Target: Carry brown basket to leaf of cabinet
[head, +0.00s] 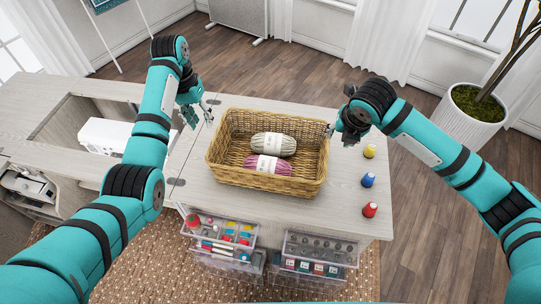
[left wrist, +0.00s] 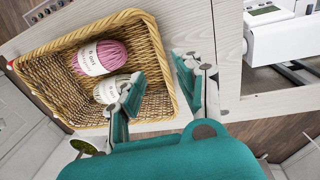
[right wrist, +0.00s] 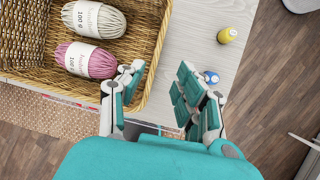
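The brown wicker basket (head: 262,182) stands on the light wooden cabinet leaf (head: 355,210), right of a hinged seam. It holds a grey yarn skein (head: 273,144) and a pink yarn skein (head: 267,166). My left gripper (head: 203,113) is open at the basket's left side. In the left wrist view its fingers (left wrist: 158,88) lie on either side of the basket wall, apart. My right gripper (head: 334,130) is open at the right rim. In the right wrist view its fingers (right wrist: 158,84) straddle that rim, with space between. Finger height against the rim is hard to tell.
Yellow (head: 369,151), blue (head: 368,180) and red (head: 370,210) thread spools stand right of the basket. A white machine (head: 103,136) sits in the cabinet opening at left. Clear drawers (head: 318,248) stick out in front. A potted plant (head: 470,115) stands at right.

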